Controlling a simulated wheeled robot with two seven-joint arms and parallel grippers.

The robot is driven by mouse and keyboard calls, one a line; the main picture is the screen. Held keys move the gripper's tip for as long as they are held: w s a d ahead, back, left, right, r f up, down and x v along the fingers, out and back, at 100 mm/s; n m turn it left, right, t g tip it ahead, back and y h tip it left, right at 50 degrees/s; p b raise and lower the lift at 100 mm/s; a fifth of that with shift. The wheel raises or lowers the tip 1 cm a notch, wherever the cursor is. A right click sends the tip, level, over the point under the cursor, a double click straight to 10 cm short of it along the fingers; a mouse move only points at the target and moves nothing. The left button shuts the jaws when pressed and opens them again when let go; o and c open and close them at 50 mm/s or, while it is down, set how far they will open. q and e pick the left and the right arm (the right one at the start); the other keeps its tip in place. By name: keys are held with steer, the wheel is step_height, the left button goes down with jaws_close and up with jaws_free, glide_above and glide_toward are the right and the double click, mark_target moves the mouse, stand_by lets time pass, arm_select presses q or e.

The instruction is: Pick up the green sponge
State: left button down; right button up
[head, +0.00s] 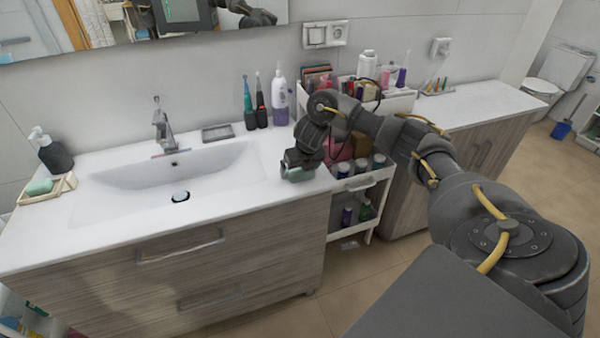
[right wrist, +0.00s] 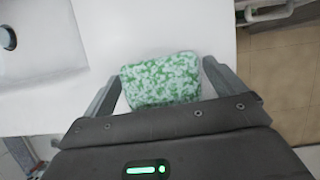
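The green sponge (right wrist: 160,80) is mottled green and white. In the right wrist view it lies between the two fingers of my right gripper (right wrist: 164,78), over the white counter. Narrow gaps show beside the sponge, so the fingers look open around it. In the head view the right gripper (head: 298,165) points down at the counter's right end, and part of the sponge (head: 297,175) shows below it. Whether the sponge rests fully on the counter is hard to tell. My left gripper is not in view.
The sink (head: 150,185) lies left of the sponge. A white cart (head: 372,181) with bottles stands right of the counter. A toothbrush holder (head: 262,116) and white pump bottle (head: 280,100) stand behind. A soap dish (head: 60,188) is at far left.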

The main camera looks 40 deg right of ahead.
steer(key=c, duration=0.9)
steer(key=shift+r, duration=0.25)
steer(key=r, duration=0.1)
steer(key=r+p, duration=0.1)
steer(key=r, duration=0.2)
steer(key=shift+s+a+r+p, duration=0.1)
steer(key=shift+a+r+p, duration=0.1)
steer(key=shift+a+p, duration=0.1)
steer(key=shift+s+a+r+p, duration=0.65)
steer(key=shift+s+a+r, duration=0.75)
steer(key=shift+a, duration=0.3)
steer(key=shift+s+a+r+p, duration=0.7)
steer(key=shift+s+a+r, duration=0.65)
steer(key=shift+a, duration=0.4)
steer(key=shift+s+a+r+p, duration=0.65)
steer(key=shift+s+a+r, duration=0.6)
steer(key=shift+s+a, duration=0.4)
steer(key=shift+w, duration=0.15)
